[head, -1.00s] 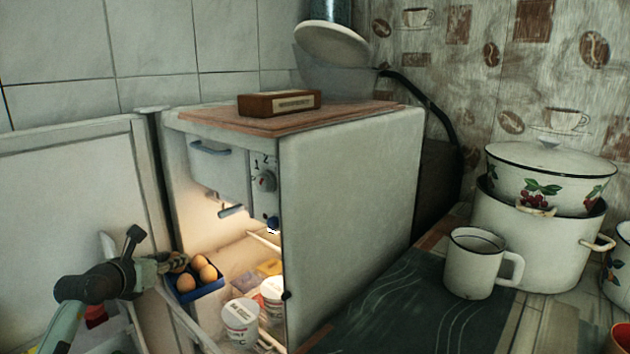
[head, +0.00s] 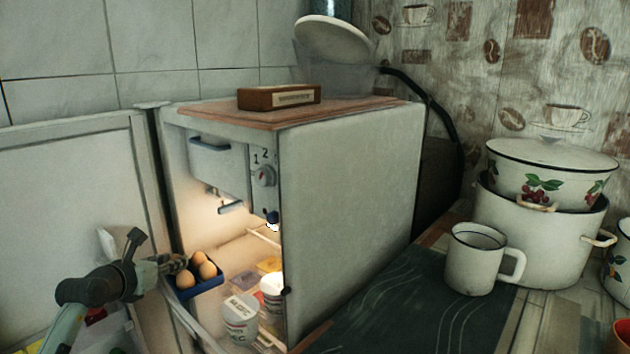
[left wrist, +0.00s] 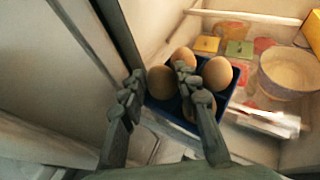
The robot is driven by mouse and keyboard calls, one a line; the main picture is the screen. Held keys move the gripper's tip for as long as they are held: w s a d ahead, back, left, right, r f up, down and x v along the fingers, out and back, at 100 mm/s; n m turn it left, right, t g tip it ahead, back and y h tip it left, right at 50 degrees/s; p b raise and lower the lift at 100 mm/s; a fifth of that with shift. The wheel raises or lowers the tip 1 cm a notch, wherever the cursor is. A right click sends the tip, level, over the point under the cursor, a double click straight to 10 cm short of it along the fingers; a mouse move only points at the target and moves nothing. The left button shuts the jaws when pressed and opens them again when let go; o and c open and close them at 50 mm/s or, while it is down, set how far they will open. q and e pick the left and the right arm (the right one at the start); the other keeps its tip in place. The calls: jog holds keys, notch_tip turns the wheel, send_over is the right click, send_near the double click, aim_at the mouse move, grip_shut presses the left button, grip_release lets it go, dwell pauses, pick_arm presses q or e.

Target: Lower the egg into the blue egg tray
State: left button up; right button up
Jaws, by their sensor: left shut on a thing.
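The small blue egg tray (head: 207,287) sits at the left of the lit, open fridge, with several brown eggs (head: 208,270) in or over it. In the left wrist view the blue tray (left wrist: 234,84) lies just beyond my fingers. My left gripper (head: 182,263) is at the tray's left side. In the left wrist view its fingers (left wrist: 155,88) are shut on a brown egg (left wrist: 160,82) at the tray's left edge. Another egg (left wrist: 218,74) lies right of the fingers. The head view mostly hides the held egg behind the fingers. I cannot tell whether it touches the tray.
White tubs (head: 240,318) and small packets stand inside the fridge, right of the tray. The open fridge door (head: 75,200) is at the left. The fridge's side wall (head: 345,200) bounds the right. A white mug (head: 472,265) and pots stand on the counter farther right.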

pick_arm(q)
jog(key=shift+f, duration=0.15)
jog(key=o, duration=0.8)
